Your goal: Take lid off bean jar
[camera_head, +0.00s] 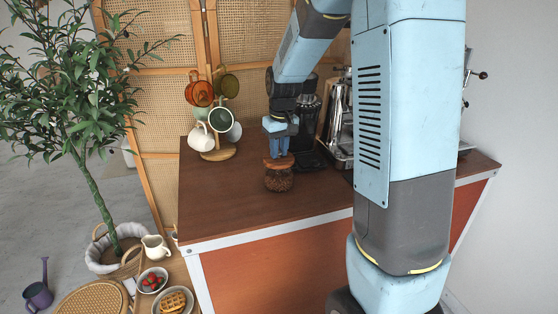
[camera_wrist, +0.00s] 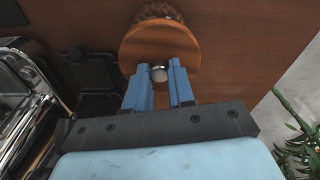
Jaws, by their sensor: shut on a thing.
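The bean jar (camera_head: 278,181) is a glass jar of dark beans on the brown counter. Its round wooden lid (camera_head: 279,161) sits on top of the jar. My gripper (camera_head: 278,153) is directly above the jar, pointing down. In the wrist view the lid (camera_wrist: 160,48) has a small pale knob (camera_wrist: 158,74), and my two blue fingers (camera_wrist: 158,72) are shut on that knob from both sides. A strip of beans (camera_wrist: 159,12) shows past the lid's far edge. I cannot tell whether any gap lies between lid and jar.
A mug tree (camera_head: 216,150) with several mugs stands left of the jar on the counter (camera_head: 235,205). A chrome espresso machine (camera_head: 341,125) and a dark grinder stand behind and right. The counter's front left is clear. My arm hides part of the right side.

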